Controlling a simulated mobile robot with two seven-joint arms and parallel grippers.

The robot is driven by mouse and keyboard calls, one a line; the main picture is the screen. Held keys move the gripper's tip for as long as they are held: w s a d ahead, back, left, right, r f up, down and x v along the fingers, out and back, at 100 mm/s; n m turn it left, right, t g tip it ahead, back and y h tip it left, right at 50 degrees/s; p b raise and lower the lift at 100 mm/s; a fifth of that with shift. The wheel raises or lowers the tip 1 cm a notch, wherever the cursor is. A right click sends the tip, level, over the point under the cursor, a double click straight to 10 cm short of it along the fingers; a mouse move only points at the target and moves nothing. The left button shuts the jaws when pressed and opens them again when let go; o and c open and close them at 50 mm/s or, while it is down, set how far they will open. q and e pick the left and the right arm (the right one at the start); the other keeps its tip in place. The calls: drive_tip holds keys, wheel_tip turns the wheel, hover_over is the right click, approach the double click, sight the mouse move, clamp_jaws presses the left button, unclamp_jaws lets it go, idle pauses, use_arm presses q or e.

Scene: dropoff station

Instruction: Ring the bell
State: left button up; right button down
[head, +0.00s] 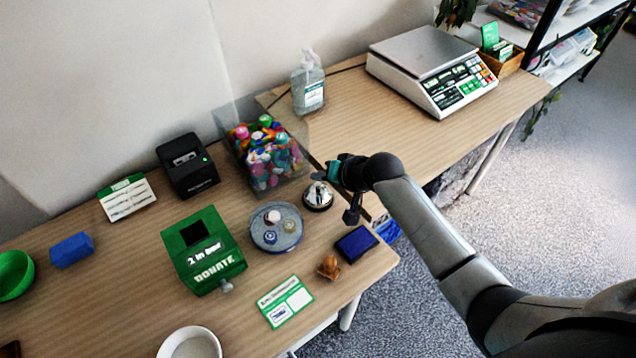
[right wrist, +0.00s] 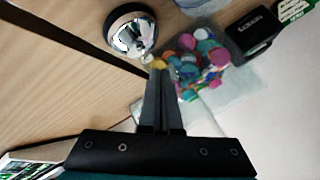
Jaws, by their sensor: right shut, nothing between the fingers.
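A silver call bell (head: 318,196) with a dark base stands on the wooden table, right of the round grey tray and in front of the bin of caps. In the right wrist view the bell (right wrist: 131,30) is at the top, left of centre. My right gripper (head: 325,175) is just behind and above the bell in the head view, with its fingers shut and empty. In the right wrist view its fingertips (right wrist: 159,72) point toward the bell's edge; whether they touch it I cannot tell. My left gripper is not in view.
A clear bin of colourful caps (head: 268,155) stands close behind the bell. A round tray (head: 276,236), a green donation box (head: 203,250), a blue ink pad (head: 356,243) and a stamp (head: 328,267) are nearby. A scale (head: 430,65) stands on the far table.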

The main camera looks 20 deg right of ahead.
drive_tip(key=shift+f, duration=0.4)
drive_tip(key=shift+f, duration=0.55)
idle(0.5)
drive_tip(key=shift+r, duration=0.1)
drive_tip(key=shift+r+p, duration=0.85)
drive_tip(key=shift+p, duration=0.1)
drive_tip(key=shift+r, duration=0.1)
wheel_tip(320, 180, up, 5)
drive_tip(key=p, duration=0.5)
drive_tip(key=shift+p, duration=0.35)
idle(0.4)
